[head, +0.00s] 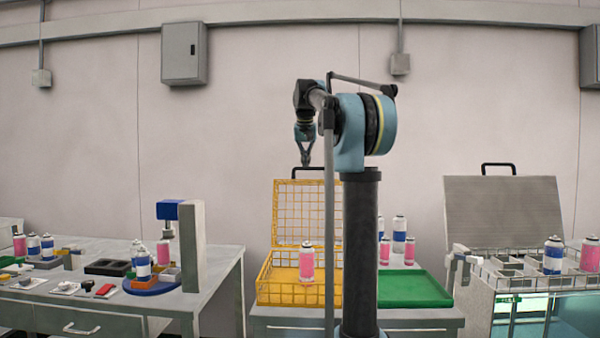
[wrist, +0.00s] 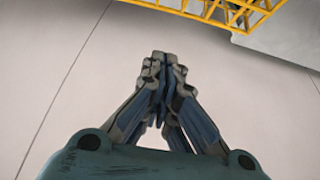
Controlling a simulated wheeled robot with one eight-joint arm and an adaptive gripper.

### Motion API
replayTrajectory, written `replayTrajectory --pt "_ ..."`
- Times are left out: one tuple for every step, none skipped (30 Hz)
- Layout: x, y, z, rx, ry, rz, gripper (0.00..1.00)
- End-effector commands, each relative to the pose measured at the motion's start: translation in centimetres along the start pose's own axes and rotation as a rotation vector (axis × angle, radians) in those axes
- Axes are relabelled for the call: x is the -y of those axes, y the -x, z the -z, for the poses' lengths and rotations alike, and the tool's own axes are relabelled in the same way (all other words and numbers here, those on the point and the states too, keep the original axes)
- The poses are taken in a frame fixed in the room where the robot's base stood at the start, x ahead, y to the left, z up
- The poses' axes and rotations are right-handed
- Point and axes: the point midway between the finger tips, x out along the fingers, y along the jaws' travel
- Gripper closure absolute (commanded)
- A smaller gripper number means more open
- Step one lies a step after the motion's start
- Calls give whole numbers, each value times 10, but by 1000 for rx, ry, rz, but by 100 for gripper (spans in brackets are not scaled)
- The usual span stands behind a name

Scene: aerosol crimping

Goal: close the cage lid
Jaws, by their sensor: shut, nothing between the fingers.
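The yellow wire cage (head: 276,290) stands on the middle bench in the head view. Its mesh lid (head: 300,212) is open and stands upright at the back, with a dark handle (head: 307,170) on its top edge. A pink can (head: 306,262) is at the cage, and my arm hides the cage's right part. My gripper (head: 305,164) is shut and empty, and shows close to the lid's handle in the head view; I cannot tell whether they touch. In the wrist view the closed fingers (wrist: 165,62) point at the wall, and yellow bars (wrist: 215,12) show at the top right.
A green tray (head: 415,290) lies right of the cage, with several cans behind it. A grey chest (head: 505,215) with a raised lid stands at the right. The left bench (head: 215,265) holds a blue-topped press (head: 168,210), cans and small parts.

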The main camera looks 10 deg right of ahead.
Motion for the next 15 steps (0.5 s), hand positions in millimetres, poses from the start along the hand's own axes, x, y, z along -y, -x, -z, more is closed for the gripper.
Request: replayTrajectory --pt "-1 -6 0 0 -2 -1 100" --pt "-2 -11 0 0 -2 -1 100" --pt "-3 -17 0 0 -3 -1 100" --pt "-3 -22 1 0 -4 -2 100" --pt "-4 -27 1 0 -4 -2 100" --pt "-4 -34 1 0 -5 -2 100" --pt "-5 -40 1 0 -5 -2 100" --pt "-5 -45 1 0 -5 -2 100" --pt "-5 -52 1 0 -6 -3 100" --pt "-5 -58 1 0 -6 -3 100" --pt "-6 -62 1 0 -6 -3 100" --pt "-6 -70 1 0 -6 -3 100" --pt "-6 -75 1 0 -6 -3 100" --pt "-6 -80 1 0 -6 -3 100" --pt "-6 -87 1 0 -6 -3 100"
